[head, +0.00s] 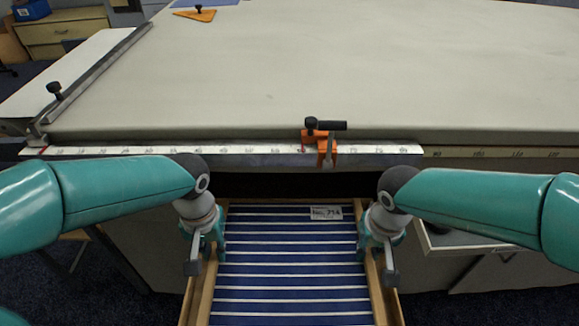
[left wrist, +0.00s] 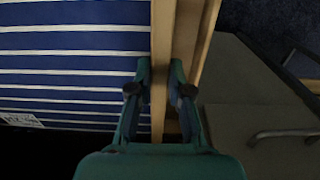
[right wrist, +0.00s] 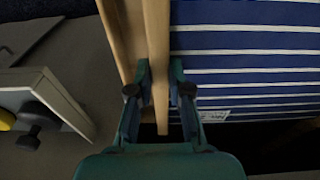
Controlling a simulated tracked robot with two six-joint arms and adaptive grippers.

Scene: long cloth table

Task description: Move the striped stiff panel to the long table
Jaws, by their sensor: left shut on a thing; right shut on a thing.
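The striped stiff panel (head: 290,262) is blue with white stripes, with a white label at its far end. It is below and in front of the long table (head: 330,75), with a wooden strip along each side. My left gripper (head: 194,258) is shut at the panel's left side; in the left wrist view its fingers (left wrist: 160,88) straddle the wooden strip (left wrist: 161,40) there. My right gripper (head: 388,262) is shut at the right side; its fingers (right wrist: 160,88) straddle the matching strip (right wrist: 156,40). The panel's near end is out of view.
A ruler (head: 250,150) runs along the table's near edge, with an orange clamp (head: 325,142) on it. A metal straightedge (head: 95,75) lies along the table's left edge. An orange triangle (head: 195,14) lies far back. The middle tabletop is clear. An open drawer (head: 470,238) stands right of the panel.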

